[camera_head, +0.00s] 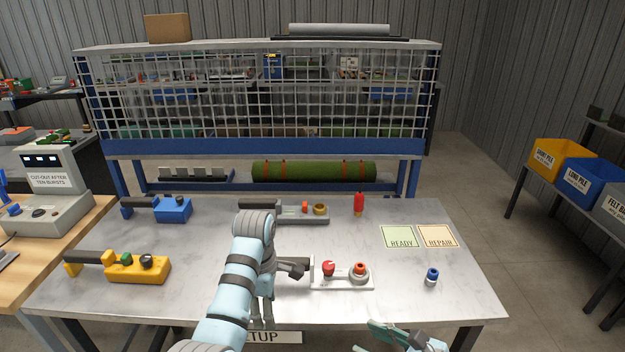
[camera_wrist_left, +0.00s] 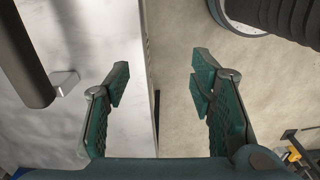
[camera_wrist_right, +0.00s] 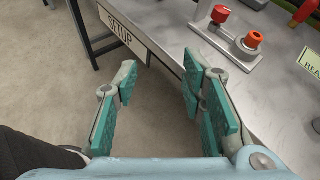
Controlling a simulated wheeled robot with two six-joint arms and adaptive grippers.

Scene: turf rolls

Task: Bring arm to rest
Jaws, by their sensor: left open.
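My left gripper (camera_head: 262,312) hangs at the front edge of the metal workbench (camera_head: 200,300), below my bent pale blue arm. Its teal fingers (camera_wrist_left: 160,85) are spread with nothing between them, and the bench edge runs beneath them in the left wrist view. My right gripper (camera_head: 385,338) is at the bottom of the head view, partly cut off, in front of the bench. In the right wrist view its fingers (camera_wrist_right: 160,75) are apart and empty, over the floor beside the bench edge. A white device (camera_head: 343,284) with red and orange knobs lies on the bench, its dark handle close beside my left forearm.
A yellow device (camera_head: 140,270) and a blue one (camera_head: 173,210) lie on the left. A grey device (camera_head: 290,212), a red bottle (camera_head: 359,204), a small blue-topped item (camera_head: 432,277) and READY (camera_head: 399,237) and REPAIR (camera_head: 438,236) mats are also on the bench. A caged shelf (camera_head: 260,147) stands behind.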

